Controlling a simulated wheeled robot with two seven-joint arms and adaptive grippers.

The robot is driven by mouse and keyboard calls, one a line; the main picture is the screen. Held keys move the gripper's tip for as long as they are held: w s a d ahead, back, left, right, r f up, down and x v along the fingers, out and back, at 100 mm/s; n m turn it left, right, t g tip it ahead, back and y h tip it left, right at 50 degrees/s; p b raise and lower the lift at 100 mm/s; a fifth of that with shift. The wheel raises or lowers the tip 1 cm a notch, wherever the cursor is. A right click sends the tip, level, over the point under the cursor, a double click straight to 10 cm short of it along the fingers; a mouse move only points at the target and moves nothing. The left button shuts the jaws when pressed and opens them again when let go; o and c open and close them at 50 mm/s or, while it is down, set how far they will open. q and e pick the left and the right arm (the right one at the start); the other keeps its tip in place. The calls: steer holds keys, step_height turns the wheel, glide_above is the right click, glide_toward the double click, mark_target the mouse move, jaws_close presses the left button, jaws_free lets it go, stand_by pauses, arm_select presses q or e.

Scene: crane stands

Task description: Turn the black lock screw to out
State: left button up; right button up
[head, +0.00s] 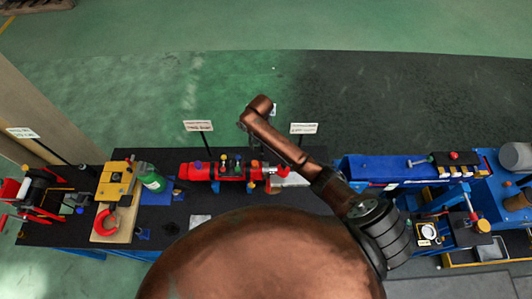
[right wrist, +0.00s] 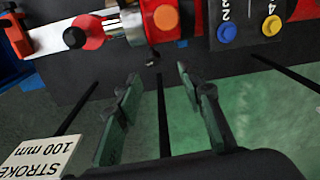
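A red hydraulic unit (head: 215,173) lies on the dark bench in the head view, with coloured knobs on top and a silver collar at its right end. The right wrist view shows its silver collar (right wrist: 135,27), an orange button (right wrist: 166,17) and a black round knob (right wrist: 75,38) on a red part. A small black screw-like piece (right wrist: 152,60) shows below the collar; I cannot tell for sure which piece is the lock screw. My right gripper (right wrist: 158,76) is open and empty, its fingers apart and short of the unit. My left gripper is not in view.
Sign cards stand behind the unit at left (head: 198,126) and right (head: 303,128); a "STROKE 100 mm" card (right wrist: 38,160) is close to my right gripper.

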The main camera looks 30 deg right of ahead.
mark_target(262, 154)
steer(key=shift+s+d+f+m, duration=0.1)
steer(key=shift+s+d+m, duration=0.2)
steer(key=shift+s, duration=0.1)
steer(key=shift+f, duration=0.35)
steer(key=shift+f+p, duration=0.65)
steer(key=shift+f, duration=2.75)
steer(key=shift+c, duration=0.3)
jaws_close()
